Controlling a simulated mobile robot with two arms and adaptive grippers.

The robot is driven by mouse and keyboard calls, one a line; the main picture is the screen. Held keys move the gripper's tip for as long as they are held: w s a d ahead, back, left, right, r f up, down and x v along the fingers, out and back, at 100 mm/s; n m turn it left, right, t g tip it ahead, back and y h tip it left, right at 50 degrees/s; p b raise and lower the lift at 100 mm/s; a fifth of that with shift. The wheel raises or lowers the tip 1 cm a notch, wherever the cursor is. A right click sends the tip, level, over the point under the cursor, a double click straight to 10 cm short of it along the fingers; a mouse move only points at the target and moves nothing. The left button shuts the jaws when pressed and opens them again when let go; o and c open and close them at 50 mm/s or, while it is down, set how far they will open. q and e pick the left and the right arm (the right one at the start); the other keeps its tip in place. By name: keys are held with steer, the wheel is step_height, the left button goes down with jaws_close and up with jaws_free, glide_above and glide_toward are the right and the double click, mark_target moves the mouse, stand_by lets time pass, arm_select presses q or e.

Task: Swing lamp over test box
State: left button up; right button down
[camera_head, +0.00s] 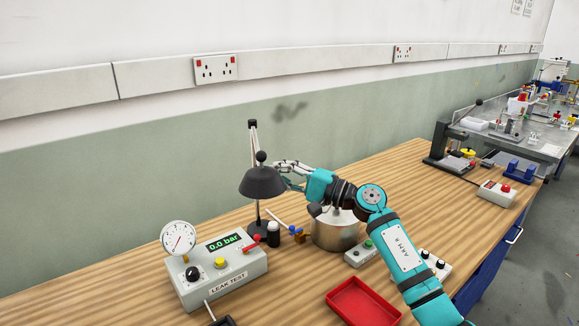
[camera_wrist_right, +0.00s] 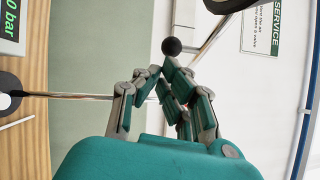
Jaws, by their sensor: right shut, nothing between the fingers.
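The lamp has a dark shade (camera_head: 263,183) with a black ball knob (camera_head: 261,157) on top, on a thin upright pole. The shade hangs behind and to the right of the test box. The grey test box (camera_head: 222,277) is marked LEAK TEST, with a round gauge and a green 0.0 bar display. My right gripper (camera_head: 281,166) is beside the shade and knob, on their right. In the right wrist view its fingers (camera_wrist_right: 158,71) are shut and empty, with a black ball (camera_wrist_right: 172,46) just beyond the tips. I cannot tell whether they touch. My left gripper is out of view.
A metal pot (camera_head: 335,232) stands under my right forearm.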

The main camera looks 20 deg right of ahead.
steer(key=shift+w+f, duration=0.1)
steer(key=a+m+t+h+p, duration=0.1)
steer(key=a+p, duration=0.1)
steer(key=a+m+t+h+p, duration=0.1)
steer(key=a+p, duration=0.1)
steer(key=a, duration=0.1)
steer(key=shift+a+r+t+h, duration=0.2)
steer(key=shift+a+t+h, duration=0.15)
steer(key=shift+t+h, duration=0.05)
steer(key=shift+a+f, duration=0.2)
steer(key=shift+a, duration=0.15)
steer(key=shift+d, duration=0.1)
